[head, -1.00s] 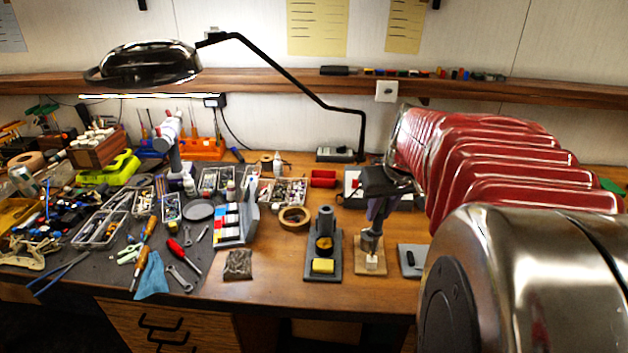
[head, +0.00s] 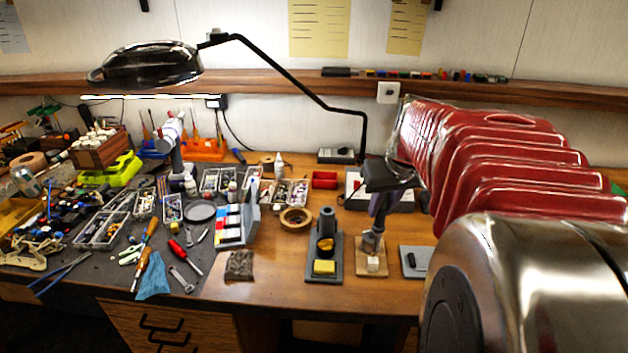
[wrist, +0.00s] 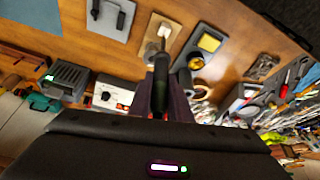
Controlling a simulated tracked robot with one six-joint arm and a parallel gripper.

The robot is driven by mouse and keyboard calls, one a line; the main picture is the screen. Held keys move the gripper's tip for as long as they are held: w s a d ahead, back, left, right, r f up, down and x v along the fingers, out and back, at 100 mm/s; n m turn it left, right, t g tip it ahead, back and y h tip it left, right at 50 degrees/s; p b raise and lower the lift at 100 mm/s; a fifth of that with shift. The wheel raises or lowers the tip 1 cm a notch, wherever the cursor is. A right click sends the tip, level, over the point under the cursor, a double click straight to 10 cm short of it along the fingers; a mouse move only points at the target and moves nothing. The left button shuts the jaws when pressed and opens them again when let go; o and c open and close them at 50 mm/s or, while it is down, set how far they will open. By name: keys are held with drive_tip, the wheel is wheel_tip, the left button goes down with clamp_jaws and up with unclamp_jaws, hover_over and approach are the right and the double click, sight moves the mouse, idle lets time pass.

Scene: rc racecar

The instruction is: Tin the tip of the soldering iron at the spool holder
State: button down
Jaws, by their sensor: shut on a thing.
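My gripper (head: 380,215) points down above the wooden-based spool holder (head: 370,269), right of the bench's middle. It is shut on the soldering iron, whose dark handle (wrist: 160,88) runs between the fingers in the wrist view. The iron points toward the spool holder, which also shows in the wrist view (wrist: 146,30). A grey spool-like part and a small pale block sit on its base. The iron's fine tip is too small to make out, so I cannot tell whether it touches the solder.
The iron stand (head: 325,240) with a yellow sponge (head: 324,267) is just left of the holder. A grey plate (head: 417,262) lies to its right, and a white-fronted unit (wrist: 113,93) stands behind. A tape roll (head: 295,218) and cluttered tools lie left. Bare wood is in front.

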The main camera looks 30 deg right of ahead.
drive_tip(key=shift+r, duration=2.25)
